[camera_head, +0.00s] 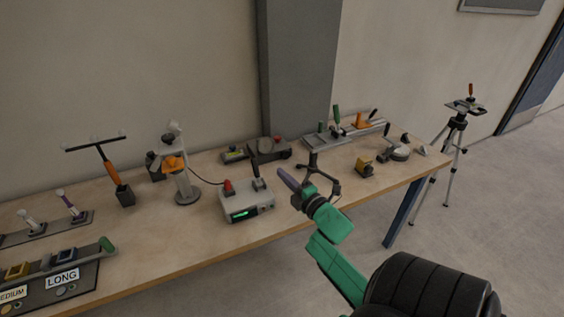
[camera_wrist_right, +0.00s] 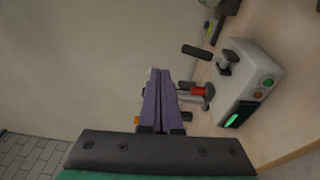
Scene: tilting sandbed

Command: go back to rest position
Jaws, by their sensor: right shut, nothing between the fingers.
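My right gripper (camera_head: 290,181) is raised above the front edge of the long wooden table (camera_head: 155,257), just right of a grey control box (camera_head: 247,207). Its purple fingers are shut together with nothing between them; they also show in the right wrist view (camera_wrist_right: 158,100). In that view the control box (camera_wrist_right: 250,85), with a green display and a red knob, lies right of the fingers. I cannot tell whether the fingers touch anything behind them. My left gripper is in neither view.
A microscope-like stand (camera_head: 185,190) and a T-handled tool (camera_head: 118,188) stand left of the control box. A panel labelled LONG (camera_head: 75,285) lies at front left. Several small devices fill the table's right end. A tripod (camera_head: 457,130) stands beyond it. Floor (camera_head: 480,215) is clear at right.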

